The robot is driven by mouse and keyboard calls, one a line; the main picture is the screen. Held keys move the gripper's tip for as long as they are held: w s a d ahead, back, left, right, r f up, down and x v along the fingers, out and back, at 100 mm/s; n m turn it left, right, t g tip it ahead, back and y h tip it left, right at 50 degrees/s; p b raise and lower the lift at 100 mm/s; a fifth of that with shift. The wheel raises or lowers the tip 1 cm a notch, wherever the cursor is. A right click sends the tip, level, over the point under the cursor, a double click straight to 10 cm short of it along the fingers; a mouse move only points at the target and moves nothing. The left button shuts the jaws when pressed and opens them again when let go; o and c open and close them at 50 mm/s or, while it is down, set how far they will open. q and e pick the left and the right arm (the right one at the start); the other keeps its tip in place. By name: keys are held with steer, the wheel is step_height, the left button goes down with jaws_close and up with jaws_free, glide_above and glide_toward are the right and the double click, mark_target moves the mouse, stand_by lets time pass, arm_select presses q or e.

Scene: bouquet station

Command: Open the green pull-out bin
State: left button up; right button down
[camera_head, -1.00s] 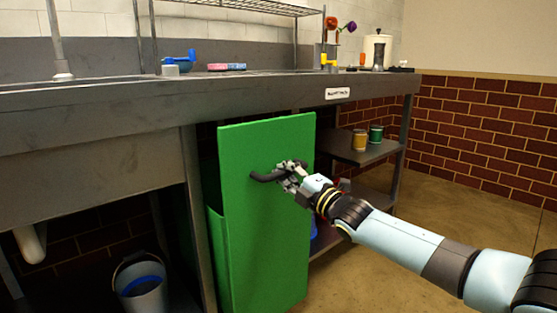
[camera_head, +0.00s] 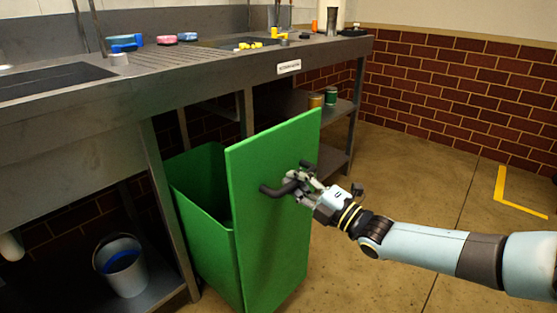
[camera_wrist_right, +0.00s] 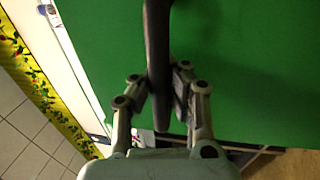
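The green pull-out bin (camera_head: 203,196) stands out from under the steel counter, with its open top and part of its dark inside showing behind the tall green front panel (camera_head: 262,235). A dark bar handle (camera_head: 280,188) is fixed to the panel. My right gripper (camera_head: 298,184) is at the handle. In the right wrist view the handle (camera_wrist_right: 158,50) runs between the two fingers of my right gripper (camera_wrist_right: 168,88), which are closed around it against the green panel. My left gripper is in neither view.
A steel counter (camera_head: 150,90) with a sink runs along the wall. A grey bucket (camera_head: 121,268) stands on the lower shelf at left. Cans (camera_head: 331,97) stand on a shelf behind the panel. The floor (camera_head: 400,180) at right is clear, with yellow tape (camera_head: 515,192).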

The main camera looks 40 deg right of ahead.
arm_select(q)
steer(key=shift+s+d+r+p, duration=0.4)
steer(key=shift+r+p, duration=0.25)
steer(key=shift+p, duration=0.1)
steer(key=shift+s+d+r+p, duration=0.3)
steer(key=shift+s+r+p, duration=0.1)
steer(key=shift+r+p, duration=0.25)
arm_select(e)
steer(key=r+v, duration=0.1)
steer(key=v, duration=0.7)
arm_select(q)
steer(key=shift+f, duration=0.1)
arm_select(e)
steer(key=shift+s+r, duration=0.1)
steer(key=shift+s, duration=0.05)
steer(key=c, duration=1.2)
jaws_free()
steer(key=shift+r, duration=0.1)
steer(key=shift+c, duration=0.2)
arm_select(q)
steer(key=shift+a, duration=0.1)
arm_select(e)
steer(key=v, duration=1.1)
steer(key=shift+s, duration=0.4)
steer(key=shift+d, duration=0.1)
